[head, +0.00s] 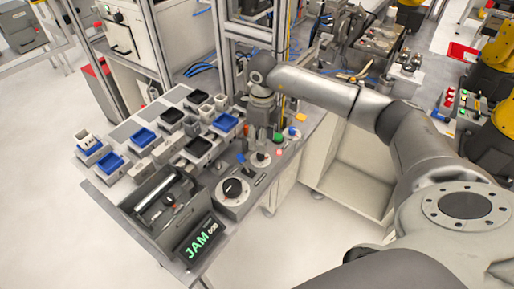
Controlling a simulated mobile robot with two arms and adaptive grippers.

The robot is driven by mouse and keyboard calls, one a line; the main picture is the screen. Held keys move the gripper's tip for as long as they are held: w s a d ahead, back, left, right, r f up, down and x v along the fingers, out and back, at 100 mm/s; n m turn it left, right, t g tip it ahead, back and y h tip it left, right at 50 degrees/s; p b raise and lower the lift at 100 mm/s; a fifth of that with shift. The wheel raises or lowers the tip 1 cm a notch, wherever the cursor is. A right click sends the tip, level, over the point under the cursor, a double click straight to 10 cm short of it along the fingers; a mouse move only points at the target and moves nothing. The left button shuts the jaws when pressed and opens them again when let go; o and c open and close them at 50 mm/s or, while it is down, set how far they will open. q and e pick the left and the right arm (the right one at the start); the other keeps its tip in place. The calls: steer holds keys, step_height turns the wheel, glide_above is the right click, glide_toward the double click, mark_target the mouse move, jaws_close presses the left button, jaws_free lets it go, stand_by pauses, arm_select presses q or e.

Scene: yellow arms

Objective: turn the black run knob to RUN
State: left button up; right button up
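A large black knob (232,187) sits on a round white dial at the front right of the bench. A smaller dial with a dark knob (261,157) is behind it; its labels are too small to read, so I cannot tell which is marked RUN. My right gripper (262,136) points down just behind the smaller dial, apart from the large knob. Its fingers are too small and dark to tell if they are open or shut. My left gripper is out of view.
A display (201,240) reads JAM in green at the bench's front. A grey tray (150,188) holds a metal cylinder. Several blue and black bins (88,154) fill the bench's left. Green, red and blue buttons (279,138) are close to my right gripper.

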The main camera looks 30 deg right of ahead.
mark_target(261, 156)
steer(key=f, duration=0.2)
steer(key=f+p, duration=0.1)
steer(key=f, duration=0.3)
steer(key=shift+w, duration=0.35)
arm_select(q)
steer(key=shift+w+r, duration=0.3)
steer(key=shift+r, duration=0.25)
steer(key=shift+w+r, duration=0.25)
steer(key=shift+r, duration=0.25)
arm_select(e)
steer(key=shift+s+f, duration=0.1)
steer(key=shift+f, duration=0.35)
steer(key=c, duration=0.7)
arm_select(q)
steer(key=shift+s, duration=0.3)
arm_select(e)
jaws_close()
